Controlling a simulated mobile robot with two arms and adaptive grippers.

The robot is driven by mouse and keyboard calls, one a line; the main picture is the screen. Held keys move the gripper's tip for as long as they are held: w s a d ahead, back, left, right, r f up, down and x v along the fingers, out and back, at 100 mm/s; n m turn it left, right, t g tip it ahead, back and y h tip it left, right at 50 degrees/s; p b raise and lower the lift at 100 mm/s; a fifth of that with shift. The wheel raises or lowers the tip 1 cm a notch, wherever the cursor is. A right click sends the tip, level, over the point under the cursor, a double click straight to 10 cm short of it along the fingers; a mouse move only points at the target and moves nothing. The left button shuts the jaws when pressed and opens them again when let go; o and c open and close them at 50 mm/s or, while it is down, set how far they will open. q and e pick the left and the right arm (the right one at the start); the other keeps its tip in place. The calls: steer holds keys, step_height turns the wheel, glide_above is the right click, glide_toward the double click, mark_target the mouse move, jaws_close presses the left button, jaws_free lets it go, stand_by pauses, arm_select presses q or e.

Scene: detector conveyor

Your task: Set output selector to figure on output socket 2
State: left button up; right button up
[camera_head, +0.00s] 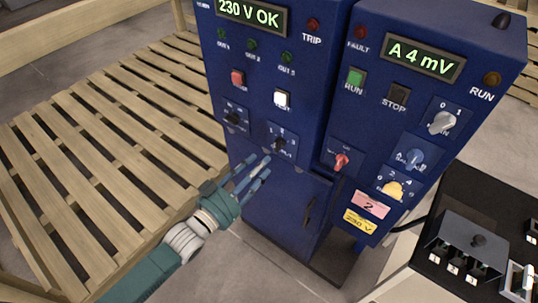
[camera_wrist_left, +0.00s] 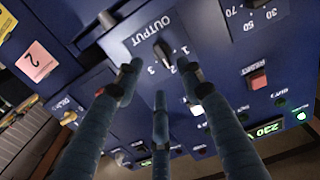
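The output selector is a small black knob (camera_head: 280,143) low on the left blue cabinet, with 1, 2, 3 printed around it. In the left wrist view the knob (camera_wrist_left: 164,52) shows under the OUTPUT label. I cannot tell for sure which number it points at. My left gripper (camera_head: 258,172) has its fingers spread and reaches toward the panel just below and left of the knob. In the left wrist view its fingertips (camera_wrist_left: 159,78) lie around the knob's lower side, empty; contact cannot be made out. My right gripper is not in view.
Another black selector (camera_head: 233,118) sits left of the output knob, with a red button (camera_head: 238,77) and a white button (camera_head: 282,99) above. The right blue cabinet carries a red knob (camera_head: 341,161) and a yellow knob (camera_head: 393,189). A wooden pallet (camera_head: 100,150) stands left.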

arm_select(q)
steer(key=shift+v, duration=2.2)
steer(key=shift+w, duration=0.1)
